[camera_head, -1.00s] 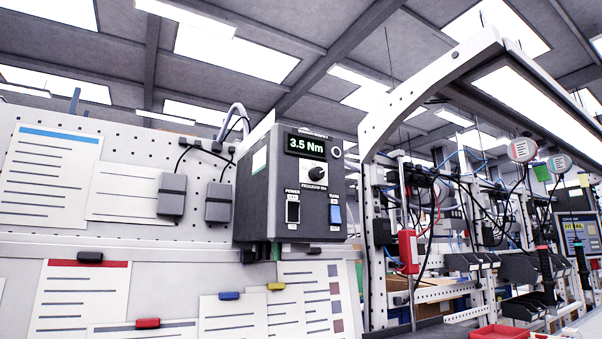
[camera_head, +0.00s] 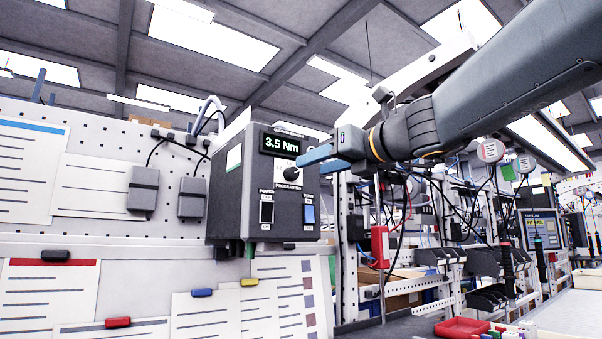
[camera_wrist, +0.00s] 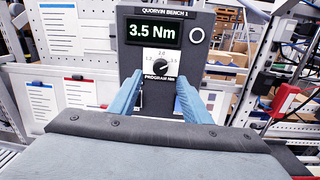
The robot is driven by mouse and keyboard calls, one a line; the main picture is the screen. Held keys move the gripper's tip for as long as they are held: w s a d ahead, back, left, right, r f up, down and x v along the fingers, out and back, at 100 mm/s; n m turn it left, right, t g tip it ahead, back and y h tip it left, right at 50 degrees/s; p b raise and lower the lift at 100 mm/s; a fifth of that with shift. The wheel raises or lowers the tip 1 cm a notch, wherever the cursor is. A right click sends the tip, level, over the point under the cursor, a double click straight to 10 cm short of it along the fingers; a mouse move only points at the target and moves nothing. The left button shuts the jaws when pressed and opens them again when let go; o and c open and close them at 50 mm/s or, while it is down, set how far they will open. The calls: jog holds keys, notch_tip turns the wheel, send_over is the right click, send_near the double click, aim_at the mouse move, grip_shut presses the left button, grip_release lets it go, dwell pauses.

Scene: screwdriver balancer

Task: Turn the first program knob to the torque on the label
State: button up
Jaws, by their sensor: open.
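The controller box (camera_head: 225,200) is a dark grey unit on the pegboard. Its display (camera_head: 281,144) reads 3.5 Nm, also in the wrist view (camera_wrist: 154,32). Below the display is the black program knob (camera_head: 292,174) on a white dial. In the wrist view the knob (camera_wrist: 160,64) has a white pointer mark, and dial numbers surround it, too small to read surely. My gripper (camera_head: 318,160) has blue fingers at the box's front, near the knob. In the wrist view my gripper (camera_wrist: 156,88) is open, its fingertips either side of and below the knob. Contact cannot be told.
Below the knob are a black power switch (camera_head: 267,211) and a blue switch (camera_head: 309,214). Papers hang on the board at left. A white frame with cables and a red box (camera_head: 380,246) stands at right. A red tray (camera_head: 462,329) lies below.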

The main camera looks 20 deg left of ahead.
aim_at(294, 173)
jog(key=p+x, duration=0.1)
jog(key=x, duration=0.6)
jog(key=shift+f, duration=0.15)
jog(key=c, duration=1)
